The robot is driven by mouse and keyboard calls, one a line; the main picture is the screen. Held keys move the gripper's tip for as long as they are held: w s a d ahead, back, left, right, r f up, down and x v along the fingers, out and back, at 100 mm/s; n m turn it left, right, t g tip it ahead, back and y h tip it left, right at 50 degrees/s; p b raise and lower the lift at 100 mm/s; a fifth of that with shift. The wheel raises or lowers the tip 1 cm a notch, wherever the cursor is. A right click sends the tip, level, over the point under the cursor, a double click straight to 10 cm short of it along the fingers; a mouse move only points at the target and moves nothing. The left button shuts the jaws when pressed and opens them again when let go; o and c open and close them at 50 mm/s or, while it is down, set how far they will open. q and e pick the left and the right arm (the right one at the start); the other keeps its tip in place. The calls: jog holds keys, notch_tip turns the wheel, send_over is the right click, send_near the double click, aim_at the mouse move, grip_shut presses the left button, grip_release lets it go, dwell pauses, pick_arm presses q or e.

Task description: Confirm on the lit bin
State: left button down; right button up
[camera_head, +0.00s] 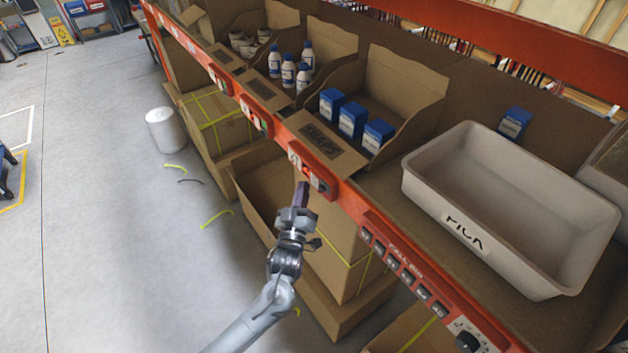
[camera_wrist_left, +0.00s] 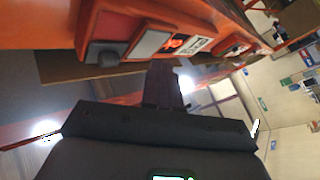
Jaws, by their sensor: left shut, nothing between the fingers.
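A pick-to-light module (camera_head: 312,177) is fixed on the orange shelf beam, below the open cardboard bin (camera_head: 326,155) that holds blue and white boxes. A red-orange glow shows on its small display, clearer in the left wrist view as a lit display (camera_wrist_left: 174,44) beside a pale square button (camera_wrist_left: 150,42) and a dark knob. My left gripper (camera_head: 301,189) is shut and empty, with its fingertips pointing up just below and in front of this module. In the left wrist view the closed fingers (camera_wrist_left: 163,82) lie close under the module; I cannot tell whether they touch. My right gripper is out of view.
A grey tote (camera_head: 430,205) stands on the shelf at right. A call-bin button panel (camera_head: 402,265) is on the beam below it. Other cardboard bins with white bottles (camera_head: 288,72) stand farther left. Cartons (camera_head: 335,235) sit under the beam; the floor at left is mostly open.

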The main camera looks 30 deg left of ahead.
pick_arm(q)
jog(key=shift+s+a+p, duration=0.3)
jog(key=shift+s+p, duration=0.05)
jog(key=shift+s, duration=0.45)
jog(key=shift+s+a+p, duration=0.25)
jog(key=shift+s+p, duration=0.1)
jog(key=shift+s, duration=0.4)
jog(key=shift+s+a+p, duration=0.3)
jog(key=shift+s+p, duration=0.05)
jog(key=shift+s, duration=0.45)
